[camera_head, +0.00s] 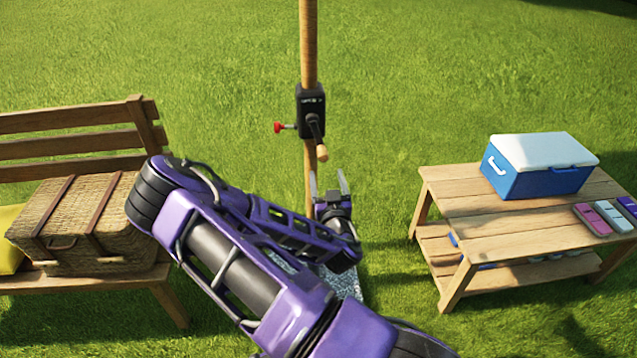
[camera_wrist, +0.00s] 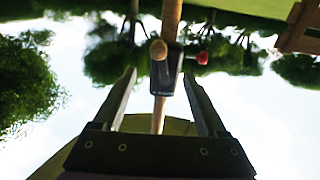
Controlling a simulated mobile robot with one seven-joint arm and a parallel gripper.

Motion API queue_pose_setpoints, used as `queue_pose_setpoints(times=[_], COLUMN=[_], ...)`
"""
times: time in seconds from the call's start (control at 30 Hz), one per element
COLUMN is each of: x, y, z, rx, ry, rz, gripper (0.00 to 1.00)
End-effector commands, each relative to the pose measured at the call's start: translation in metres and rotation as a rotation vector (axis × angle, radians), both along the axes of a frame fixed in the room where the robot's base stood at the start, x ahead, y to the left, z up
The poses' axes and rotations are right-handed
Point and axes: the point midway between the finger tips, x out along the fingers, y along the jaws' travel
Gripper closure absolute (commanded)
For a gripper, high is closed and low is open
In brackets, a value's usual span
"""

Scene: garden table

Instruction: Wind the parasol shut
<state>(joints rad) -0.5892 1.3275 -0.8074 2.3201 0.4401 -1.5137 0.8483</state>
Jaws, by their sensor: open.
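The parasol's wooden pole (camera_head: 309,50) stands upright in the middle of the head view. A black crank housing (camera_head: 311,108) is fixed to it, with a red knob (camera_head: 277,127) on its left and a crank ending in a wooden handle (camera_head: 322,153) hanging down on its front. My gripper (camera_head: 328,180) is open and empty, just below the crank handle, with its fingers pointing up. In the wrist view, the handle (camera_wrist: 158,49), housing (camera_wrist: 166,75) and red knob (camera_wrist: 202,58) show beyond and between the open fingertips (camera_wrist: 158,75). The parasol's canopy is out of the head view.
A wooden bench (camera_head: 70,116) with a wicker basket (camera_head: 110,205) and a yellow cushion (camera_head: 10,238) stands left. A wooden table (camera_head: 480,230) with a blue cooler (camera_head: 540,180) and small coloured items (camera_head: 592,219) stands right. Open grass lies around the pole.

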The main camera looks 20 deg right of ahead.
Motion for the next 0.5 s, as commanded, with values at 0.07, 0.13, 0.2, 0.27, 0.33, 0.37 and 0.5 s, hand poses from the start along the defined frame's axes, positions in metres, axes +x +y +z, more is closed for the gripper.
queue_pose_setpoints(times=[0.07,0.13,0.2,0.27,0.33,0.37,0.5], x=[-0.007,-0.008,-0.006,-0.002,0.005,0.008,0.024], y=[-0.004,-0.005,-0.005,-0.006,-0.008,-0.009,-0.013], z=[-0.006,-0.008,-0.008,-0.008,-0.008,-0.007,-0.008], rx=[0.005,0.007,0.009,0.009,0.008,0.008,0.007], ry=[0.006,0.006,0.006,0.005,0.004,0.004,0.004], rz=[0.004,0.008,0.009,0.009,0.009,0.009,0.009], gripper=[0.25,0.25,0.25,0.25,0.25,0.25,0.25])
